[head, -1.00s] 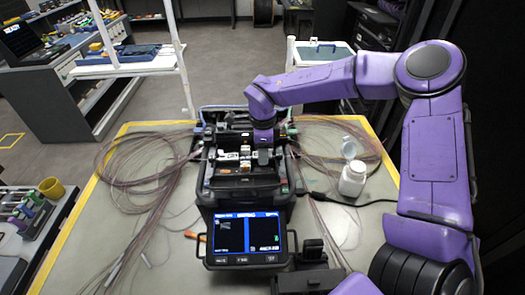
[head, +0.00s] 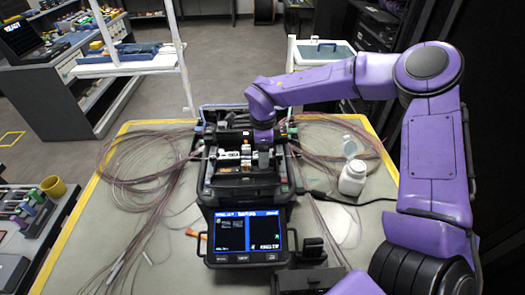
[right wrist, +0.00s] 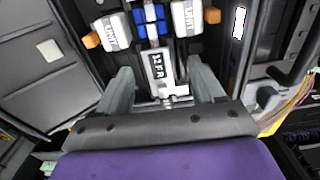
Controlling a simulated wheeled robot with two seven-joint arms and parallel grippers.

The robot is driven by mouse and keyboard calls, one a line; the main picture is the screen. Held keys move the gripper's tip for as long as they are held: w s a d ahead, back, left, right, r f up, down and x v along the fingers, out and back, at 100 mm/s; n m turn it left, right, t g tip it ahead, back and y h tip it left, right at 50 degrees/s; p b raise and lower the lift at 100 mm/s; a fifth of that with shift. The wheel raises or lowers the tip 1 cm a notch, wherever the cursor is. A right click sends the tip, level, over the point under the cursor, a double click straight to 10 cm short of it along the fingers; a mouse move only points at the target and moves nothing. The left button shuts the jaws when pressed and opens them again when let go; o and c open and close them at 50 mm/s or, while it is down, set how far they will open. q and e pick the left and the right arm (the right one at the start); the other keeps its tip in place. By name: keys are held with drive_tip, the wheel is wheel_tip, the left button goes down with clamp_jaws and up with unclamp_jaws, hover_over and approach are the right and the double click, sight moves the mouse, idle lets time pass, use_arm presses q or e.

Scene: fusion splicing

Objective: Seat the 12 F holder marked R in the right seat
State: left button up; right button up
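The white holder marked 12 F R (right wrist: 159,70) shows in the right wrist view, lying in the splicer near its middle. My right gripper (right wrist: 162,88) has its two grey fingers spread, one on each side of the holder, with visible gaps. In the head view my right gripper (head: 264,153) points down at the right part of the splicer (head: 247,190) and hides much of the right seat. I cannot tell whether the holder is fully down in its seat. My left gripper is not in view.
White clamps with orange ends (right wrist: 113,32) and blue blocks (right wrist: 150,14) lie just beyond the holder. Loose fibre coils (head: 140,170) spread on both sides of the splicer. A white bottle (head: 353,178) stands to the right. The splicer screen (head: 248,234) is lit.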

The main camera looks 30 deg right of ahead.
drive_tip(key=shift+w+r, duration=0.1)
drive_tip(key=shift+r, duration=0.3)
wheel_tip(320, 180, up, 10)
drive_tip(key=b, duration=0.1)
drive_tip(key=shift+f, duration=0.15)
